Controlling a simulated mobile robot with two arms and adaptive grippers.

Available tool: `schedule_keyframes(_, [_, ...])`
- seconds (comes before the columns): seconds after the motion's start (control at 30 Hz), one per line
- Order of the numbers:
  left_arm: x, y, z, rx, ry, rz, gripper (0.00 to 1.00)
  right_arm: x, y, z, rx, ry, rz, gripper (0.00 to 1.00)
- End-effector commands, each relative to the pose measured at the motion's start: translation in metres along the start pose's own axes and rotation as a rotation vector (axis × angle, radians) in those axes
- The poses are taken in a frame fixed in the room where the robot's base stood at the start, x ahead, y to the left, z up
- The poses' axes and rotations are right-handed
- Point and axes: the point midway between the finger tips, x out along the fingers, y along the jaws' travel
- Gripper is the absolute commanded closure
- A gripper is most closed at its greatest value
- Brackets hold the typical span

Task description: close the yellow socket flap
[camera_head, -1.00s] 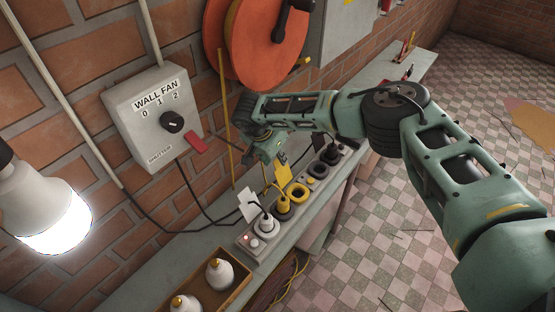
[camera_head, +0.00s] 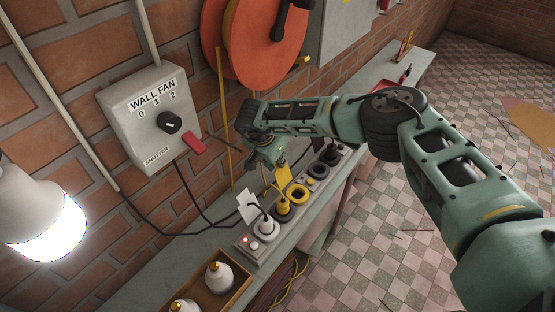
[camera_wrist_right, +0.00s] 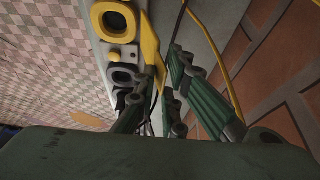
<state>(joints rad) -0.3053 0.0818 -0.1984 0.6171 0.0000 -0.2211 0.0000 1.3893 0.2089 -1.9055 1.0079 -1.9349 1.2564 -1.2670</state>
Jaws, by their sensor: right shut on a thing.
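The yellow socket flap (camera_head: 284,174) stands raised beside the yellow-ringed socket (camera_head: 298,194) on the grey power strip on the bench. In the right wrist view the flap (camera_wrist_right: 151,40) rises along the side of the yellow socket (camera_wrist_right: 113,18), which is uncovered. My right gripper (camera_head: 278,164) is at the top of the flap, on the wall side. In the right wrist view its fingers (camera_wrist_right: 167,78) are shut on the flap's free end. The finger pads partly hide that end. My left gripper is not in view.
A yellow plug (camera_head: 283,206) and a white plug (camera_head: 263,228) with cables sit in the strip near the gripper. A black-ringed socket (camera_wrist_right: 123,76) lies beside the yellow one. A wooden tray (camera_head: 239,285) holds white bottles. The brick wall and orange reel (camera_head: 262,45) are close behind.

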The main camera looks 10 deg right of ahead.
Motion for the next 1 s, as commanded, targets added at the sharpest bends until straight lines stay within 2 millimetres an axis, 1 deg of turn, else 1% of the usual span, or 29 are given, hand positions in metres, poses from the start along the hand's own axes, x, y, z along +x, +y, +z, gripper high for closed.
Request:
schedule_keyframes(0.27, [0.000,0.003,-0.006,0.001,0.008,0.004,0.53,0.000,-0.002,0.001,0.004,-0.002,-0.006,1.00])
schedule_keyframes(0.47, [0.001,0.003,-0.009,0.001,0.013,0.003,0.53,-0.001,0.002,0.001,0.005,-0.003,-0.007,1.00])
schedule_keyframes(0.83, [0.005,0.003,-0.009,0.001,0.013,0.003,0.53,-0.005,0.026,0.000,0.004,-0.007,-0.010,1.00])
schedule_keyframes(1.0, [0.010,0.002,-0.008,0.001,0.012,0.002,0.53,-0.004,0.039,0.001,0.045,-0.009,-0.113,1.00])
